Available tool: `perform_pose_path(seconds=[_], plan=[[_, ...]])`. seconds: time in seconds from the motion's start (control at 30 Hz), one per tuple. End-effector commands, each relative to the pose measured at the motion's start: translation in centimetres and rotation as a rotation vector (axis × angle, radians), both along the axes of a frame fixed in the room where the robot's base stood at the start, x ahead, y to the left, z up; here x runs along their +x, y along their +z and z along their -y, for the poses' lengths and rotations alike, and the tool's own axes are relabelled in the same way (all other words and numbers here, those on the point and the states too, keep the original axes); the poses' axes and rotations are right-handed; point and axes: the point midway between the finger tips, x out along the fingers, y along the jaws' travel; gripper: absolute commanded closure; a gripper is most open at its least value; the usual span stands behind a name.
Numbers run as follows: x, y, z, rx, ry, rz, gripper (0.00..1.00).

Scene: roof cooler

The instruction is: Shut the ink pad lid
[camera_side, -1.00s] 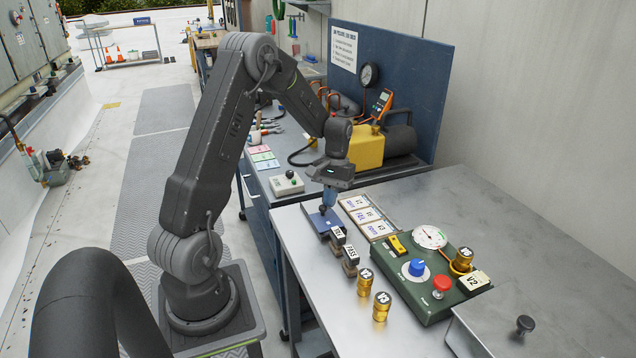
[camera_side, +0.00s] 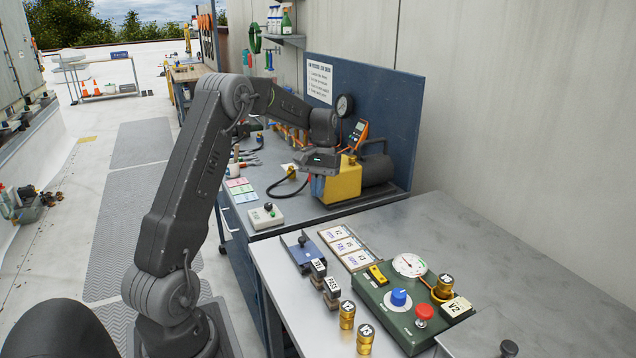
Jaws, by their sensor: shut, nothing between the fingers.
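The ink pad (camera_side: 308,255) is a small dark blue, flat box at the left edge of the near steel table. A dark round knob (camera_side: 302,241) stands up at its middle, and a thin grey edge shows along its left side. It is too small to tell whether the lid lies fully flat. My gripper (camera_side: 318,190) is shut and empty. It is raised above and behind the pad, clear of it, in front of the yellow pump unit.
Stamps (camera_side: 331,288) and brass fittings (camera_side: 347,314) stand in front of the pad. A card tray (camera_side: 358,262) lies to its right, then a green control box (camera_side: 392,312). A switch box (camera_side: 266,216) sits behind.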

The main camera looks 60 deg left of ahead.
Motion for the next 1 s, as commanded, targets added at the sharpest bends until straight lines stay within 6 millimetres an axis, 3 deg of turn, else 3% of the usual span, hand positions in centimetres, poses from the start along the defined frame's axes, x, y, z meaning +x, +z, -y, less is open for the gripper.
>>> perform_pose_path(seconds=[0.1, 0.23, 0.6, 0.83, 1.0], plan=[[0.3, 1.1, -0.3, 0.001, 0.001, 0.000, 0.98], [-0.2, 2.1, 0.0, 0.018, 0.001, 0.017, 0.86], [-5.8, 4.0, 3.7, 0.188, 0.001, 0.188, 0.52], [-6.6, 3.2, 4.3, 0.214, 0.000, 0.213, 0.52], [-6.7, 0.4, 4.4, 0.211, 0.000, 0.209, 0.52]])
